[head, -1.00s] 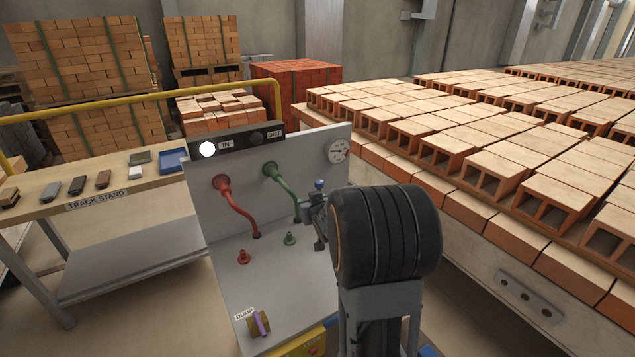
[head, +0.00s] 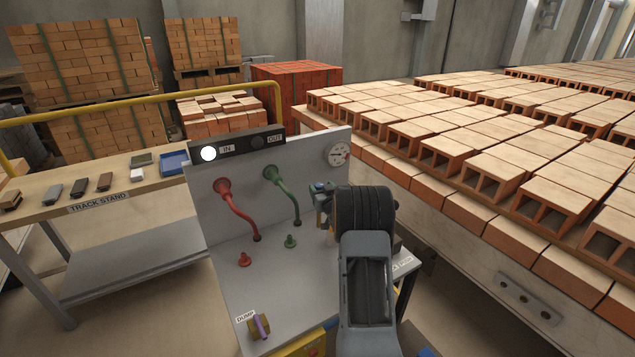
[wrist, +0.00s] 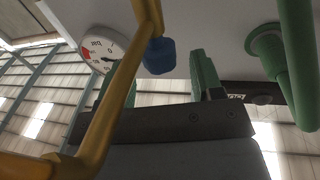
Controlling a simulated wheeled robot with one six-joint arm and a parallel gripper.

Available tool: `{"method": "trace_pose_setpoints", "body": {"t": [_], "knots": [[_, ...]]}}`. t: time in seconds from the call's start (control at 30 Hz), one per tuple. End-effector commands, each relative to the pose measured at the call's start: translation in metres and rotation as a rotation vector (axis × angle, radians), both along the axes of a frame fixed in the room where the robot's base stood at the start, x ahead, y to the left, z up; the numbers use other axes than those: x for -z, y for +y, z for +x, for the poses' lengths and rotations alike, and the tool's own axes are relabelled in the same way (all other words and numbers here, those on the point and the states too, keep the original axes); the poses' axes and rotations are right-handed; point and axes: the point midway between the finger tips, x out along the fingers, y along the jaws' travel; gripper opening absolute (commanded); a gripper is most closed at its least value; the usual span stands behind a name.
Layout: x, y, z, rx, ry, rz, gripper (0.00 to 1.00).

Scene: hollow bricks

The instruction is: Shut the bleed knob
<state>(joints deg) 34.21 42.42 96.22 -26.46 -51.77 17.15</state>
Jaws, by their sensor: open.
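The small blue knob (head: 318,187), which I take for the bleed knob, is at the right side of the grey panel, below the gauge. In the wrist view the blue knob (wrist: 159,56) lies between my two green fingers, beyond their tips as far as I can tell. My gripper (wrist: 158,75) is open and empty, with a clear gap on both sides of the knob. In the head view my gripper (head: 324,197) is beside the knob, partly hidden by my dark wrist. I cannot tell whether a finger touches it.
A round gauge (head: 338,152) sits above the knob. A green hose (head: 285,190) and a red hose (head: 236,208) hang to the left. A yellow bent bar (wrist: 125,75) crosses close in the wrist view. The brick stack (head: 480,150) stands to the right.

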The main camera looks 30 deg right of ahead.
Motion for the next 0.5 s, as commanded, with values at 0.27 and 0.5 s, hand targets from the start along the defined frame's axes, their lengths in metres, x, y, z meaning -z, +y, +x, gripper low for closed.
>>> {"method": "trace_pose_setpoints", "body": {"t": [0.27, 0.5], "knots": [[0.000, -0.007, 0.032, -0.001, 0.000, 0.001, 0.60], [0.000, -0.009, 0.040, 0.000, 0.001, 0.001, 0.60]]}}
